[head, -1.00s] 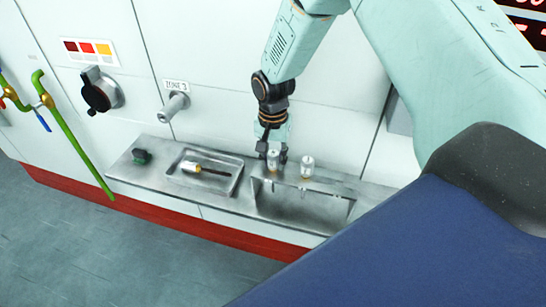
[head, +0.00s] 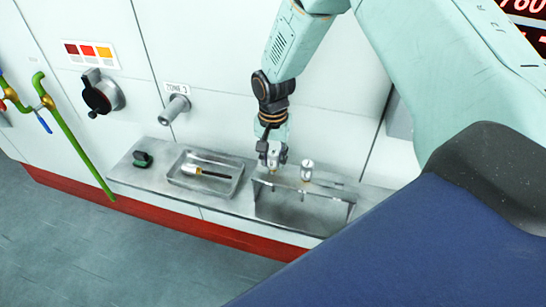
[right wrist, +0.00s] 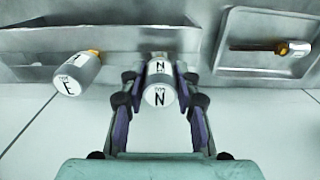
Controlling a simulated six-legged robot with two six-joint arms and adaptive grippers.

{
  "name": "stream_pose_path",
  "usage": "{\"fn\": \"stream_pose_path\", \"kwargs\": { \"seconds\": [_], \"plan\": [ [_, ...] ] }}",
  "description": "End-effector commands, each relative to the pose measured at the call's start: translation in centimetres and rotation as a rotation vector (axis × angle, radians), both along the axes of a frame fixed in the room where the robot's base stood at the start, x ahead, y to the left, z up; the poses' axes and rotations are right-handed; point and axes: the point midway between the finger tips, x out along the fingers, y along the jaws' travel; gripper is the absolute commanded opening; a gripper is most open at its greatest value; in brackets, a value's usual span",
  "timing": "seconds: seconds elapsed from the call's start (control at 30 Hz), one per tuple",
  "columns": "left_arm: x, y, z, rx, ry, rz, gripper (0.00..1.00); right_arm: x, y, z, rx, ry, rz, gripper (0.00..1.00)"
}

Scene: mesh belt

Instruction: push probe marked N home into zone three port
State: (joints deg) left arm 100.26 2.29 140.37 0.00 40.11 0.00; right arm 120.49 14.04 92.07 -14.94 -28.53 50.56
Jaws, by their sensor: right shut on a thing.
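The probe marked N (right wrist: 159,88) stands between the fingers of my right gripper (right wrist: 160,97) in the right wrist view, its label facing the camera. My right gripper also shows in the head view (head: 271,158), shut on the probe's top at the left of the metal rack (head: 330,192). The probe's lower end hangs below the rack's top plate. The zone three port (head: 174,109) is a grey tube sticking out of the white wall under a ZONE 3 label, left of my gripper. It looks empty. My left gripper is not in view.
A second probe, marked E (right wrist: 77,73), stands in the rack beside the held one; it also shows in the head view (head: 307,170). A metal tray (head: 232,187) holds a black-shafted tool (head: 205,173).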

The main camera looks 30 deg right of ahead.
Motion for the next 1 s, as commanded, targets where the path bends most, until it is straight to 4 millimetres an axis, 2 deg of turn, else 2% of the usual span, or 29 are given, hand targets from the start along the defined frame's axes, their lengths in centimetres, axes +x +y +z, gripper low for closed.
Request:
{"fn": "stream_pose_path", "kwargs": {
  "seconds": [0.8,1.0],
  "plan": [
    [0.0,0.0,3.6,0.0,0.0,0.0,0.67,0.1,0.0,3.8,0.0,-0.001,0.0,0.03],
    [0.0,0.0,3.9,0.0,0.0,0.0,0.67,0.1,0.0,4.5,0.001,-0.001,0.0,0.03]
  ]
}}
